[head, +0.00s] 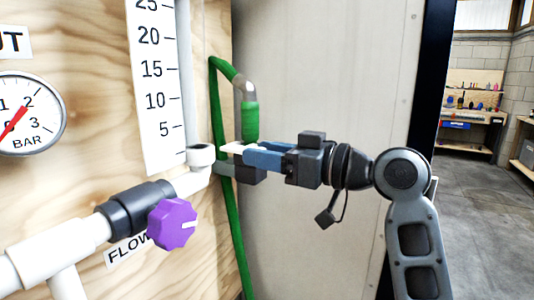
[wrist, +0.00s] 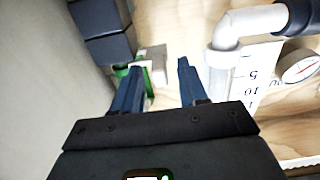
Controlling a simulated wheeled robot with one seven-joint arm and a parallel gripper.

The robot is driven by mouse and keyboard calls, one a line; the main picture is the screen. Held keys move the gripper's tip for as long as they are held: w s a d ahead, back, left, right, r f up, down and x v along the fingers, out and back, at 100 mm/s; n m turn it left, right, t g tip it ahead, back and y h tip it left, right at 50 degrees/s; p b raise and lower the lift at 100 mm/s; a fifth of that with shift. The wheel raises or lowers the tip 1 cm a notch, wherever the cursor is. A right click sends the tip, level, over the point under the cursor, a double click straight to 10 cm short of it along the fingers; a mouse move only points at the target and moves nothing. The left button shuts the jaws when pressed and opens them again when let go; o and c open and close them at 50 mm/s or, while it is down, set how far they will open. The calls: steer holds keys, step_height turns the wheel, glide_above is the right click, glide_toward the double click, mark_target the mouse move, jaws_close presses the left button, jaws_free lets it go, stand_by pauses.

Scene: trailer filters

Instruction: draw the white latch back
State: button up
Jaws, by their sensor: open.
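The white latch (head: 233,148) is a small pale piece beside the green hose end, to the right of the scale in the head view. In the wrist view the white latch (wrist: 157,58) lies between the fingertips, with a gap towards the right finger. My gripper (head: 247,156) reaches in from the right with its blue fingers at the latch, just below the green hose end. In the wrist view my gripper (wrist: 160,66) is open, its two fingers apart. The fingers partly hide the latch in the head view, and contact cannot be told.
A green hose (head: 222,110) bends over and down beside the latch. A dark block (head: 250,174) sits just under the fingers. White pipe (head: 191,184), a purple knob (head: 172,223) and a gauge (head: 30,113) are on the left. Open floor lies far right.

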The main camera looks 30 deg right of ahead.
jaws_close()
stand_by(0.6)
